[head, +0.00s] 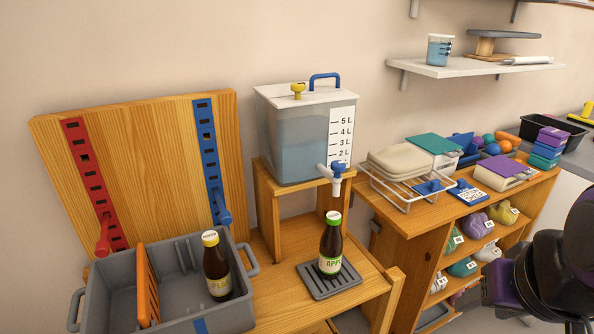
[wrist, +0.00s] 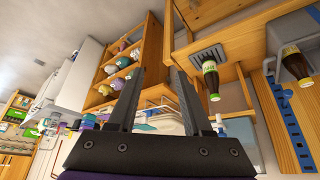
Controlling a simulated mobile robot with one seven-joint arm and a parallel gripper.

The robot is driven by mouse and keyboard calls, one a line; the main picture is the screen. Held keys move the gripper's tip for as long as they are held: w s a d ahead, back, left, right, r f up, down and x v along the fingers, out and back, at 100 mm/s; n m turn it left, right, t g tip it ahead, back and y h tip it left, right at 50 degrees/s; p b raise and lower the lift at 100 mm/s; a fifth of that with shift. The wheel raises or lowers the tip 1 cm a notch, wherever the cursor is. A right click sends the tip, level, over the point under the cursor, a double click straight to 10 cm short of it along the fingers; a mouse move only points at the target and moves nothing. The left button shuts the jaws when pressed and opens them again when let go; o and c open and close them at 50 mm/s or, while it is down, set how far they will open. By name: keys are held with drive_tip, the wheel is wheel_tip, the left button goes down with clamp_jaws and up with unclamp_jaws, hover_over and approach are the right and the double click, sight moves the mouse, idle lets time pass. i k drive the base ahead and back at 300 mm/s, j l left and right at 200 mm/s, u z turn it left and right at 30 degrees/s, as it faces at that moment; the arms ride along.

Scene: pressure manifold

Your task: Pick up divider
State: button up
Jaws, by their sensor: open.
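The divider cannot be made out in the wrist view. In the head view only dark arm parts show at the right edge, far from the crate.
A dark bottle (head: 330,246) stands on a grey drip tray (head: 336,286) beneath the water tank's tap (head: 337,180). Red (head: 94,185) and blue (head: 211,160) slotted strips with levers rise behind the crate.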

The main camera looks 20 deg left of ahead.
sight(147, 310)
drive_tip(key=u, duration=1.35)
drive_tip(key=l+u, duration=0.1)
drive_tip(key=u, duration=0.35)
drive_tip(key=k+l+u, duration=0.1)
drive_tip(key=u, duration=0.3)
drive_tip(key=k+l+u, duration=0.15)
drive_tip(key=l+u, duration=0.35)
drive_tip(key=u, duration=0.2)
drive_tip(key=k+u, duration=0.4)
drive_tip(key=u, duration=0.15)
drive_tip(key=k+j+u, duration=0.5)
drive_tip(key=i+l+z, duration=0.65)
drive_tip(key=i+z, duration=0.15)
drive_tip(key=i, duration=0.05)
